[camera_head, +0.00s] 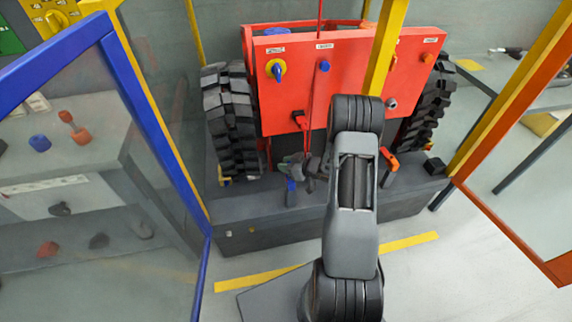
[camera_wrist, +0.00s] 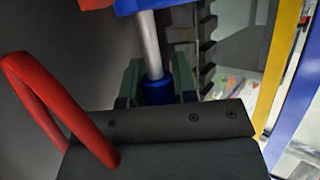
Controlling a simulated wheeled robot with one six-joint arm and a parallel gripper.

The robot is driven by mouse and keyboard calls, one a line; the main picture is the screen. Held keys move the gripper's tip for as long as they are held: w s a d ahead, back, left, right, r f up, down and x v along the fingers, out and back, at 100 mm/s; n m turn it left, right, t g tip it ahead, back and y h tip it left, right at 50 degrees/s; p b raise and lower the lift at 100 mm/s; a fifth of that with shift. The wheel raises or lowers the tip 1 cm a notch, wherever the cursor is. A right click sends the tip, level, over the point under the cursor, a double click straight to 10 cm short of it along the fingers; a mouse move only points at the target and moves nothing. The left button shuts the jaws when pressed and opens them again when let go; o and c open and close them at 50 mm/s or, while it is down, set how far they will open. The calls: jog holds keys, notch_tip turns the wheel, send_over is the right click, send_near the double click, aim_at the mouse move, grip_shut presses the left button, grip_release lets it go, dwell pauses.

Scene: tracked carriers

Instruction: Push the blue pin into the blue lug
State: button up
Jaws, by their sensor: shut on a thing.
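In the wrist view my gripper (camera_wrist: 157,82) is shut on the blue pin (camera_wrist: 155,90), with a finger on each side of its blue end. The pin's bare silver shaft runs up to the blue lug (camera_wrist: 180,7) at the top edge. The shaft's far end is hidden at the lug, and I cannot tell how deep it sits. In the head view my gripper (camera_head: 313,166) is small and partly hidden by my arm, low in front of the red carrier. The blue lug (camera_head: 291,188) shows there, just left of the gripper.
The red carrier (camera_head: 290,95) stands between two black tracks (camera_head: 230,125). An orange lug (camera_head: 389,166) is to the right. A red loop (camera_wrist: 35,85) crosses the wrist view's left side. A blue-framed glass panel (camera_head: 150,130) stands left, an orange-framed one (camera_head: 500,222) right.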

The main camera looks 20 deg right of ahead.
jog(key=shift+f, duration=0.35)
jog(key=shift+f+b, duration=0.3)
jog(key=shift+b, duration=0.05)
jog(key=shift+f+b, duration=0.75)
jog(key=shift+f, duration=0.55)
dwell(1.8)
jog(key=o, duration=1)
jog(key=p+v, duration=0.2)
jog(key=v, duration=1.2)
jog(key=shift+w+p, duration=0.1)
jog(key=shift+p, duration=0.25)
jog(key=shift+f, duration=0.1)
